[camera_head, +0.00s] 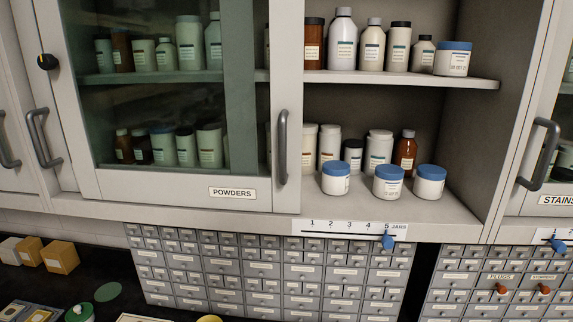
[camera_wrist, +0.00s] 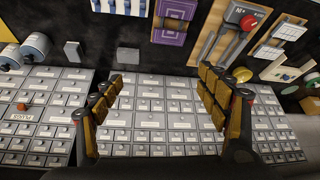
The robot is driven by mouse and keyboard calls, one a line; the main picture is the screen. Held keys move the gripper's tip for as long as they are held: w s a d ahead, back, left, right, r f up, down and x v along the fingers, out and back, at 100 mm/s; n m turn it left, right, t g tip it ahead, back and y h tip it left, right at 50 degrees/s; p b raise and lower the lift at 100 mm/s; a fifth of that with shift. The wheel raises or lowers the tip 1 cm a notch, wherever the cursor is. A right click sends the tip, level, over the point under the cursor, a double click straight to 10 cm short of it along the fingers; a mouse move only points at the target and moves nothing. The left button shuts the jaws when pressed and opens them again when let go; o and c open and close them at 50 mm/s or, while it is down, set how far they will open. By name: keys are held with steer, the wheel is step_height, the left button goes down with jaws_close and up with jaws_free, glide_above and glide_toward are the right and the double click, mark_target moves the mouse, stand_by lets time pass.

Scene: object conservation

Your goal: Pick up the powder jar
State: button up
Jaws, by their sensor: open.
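Several white jars with blue lids stand in the open right part of the powders cabinet in the head view. Three are on the lower shelf near its front edge: a left jar (camera_head: 335,184), a middle jar (camera_head: 388,188) and a right jar (camera_head: 430,187). Another blue-lidded jar (camera_head: 454,62) stands at the right end of the upper shelf. I cannot tell which one is meant. My gripper (camera_wrist: 160,95) is open and empty in the wrist view, with small-drawer cabinets behind it. It does not show in the head view, and no jar shows between its fingers.
White and brown bottles (camera_head: 343,42) stand on both shelves, some close behind the lower jars. A sliding glass door (camera_head: 150,100) covers the left part. A numbered strip (camera_head: 350,229) with a blue slider (camera_head: 388,242) runs along the lower edge. Drawers (camera_head: 270,270) are below.

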mark_target(341, 169)
steer(key=w+d+r+t+p, duration=0.1)
steer(key=w+r+p, duration=0.2)
steer(key=r+p, duration=0.9)
steer(key=w+d+r+p, duration=0.1)
steer(key=w+r+p, duration=0.1)
steer(key=r+p, duration=1.05)
steer(key=w+r+t, duration=0.1)
steer(key=w+t, duration=0.1)
steer(key=w, duration=0.6)
steer(key=w+r+t, duration=0.1)
steer(key=w+t, duration=0.1)
steer(key=w, duration=0.7)
steer(key=w+a+r+t+y+p, duration=0.1)
steer(key=w+t, duration=0.1)
steer(key=w, duration=0.7)
steer(key=shift+r+n+t, duration=0.2)
steer(key=shift+n+t, duration=0.2)
steer(key=shift+w+a+f, duration=0.15)
steer(key=shift+w+a, duration=0.1)
steer(key=shift+w, duration=0.15)
steer(key=shift+p+x, duration=0.65)
steer(key=shift+x, duration=2.85)
steer(key=shift+c, duration=0.6)
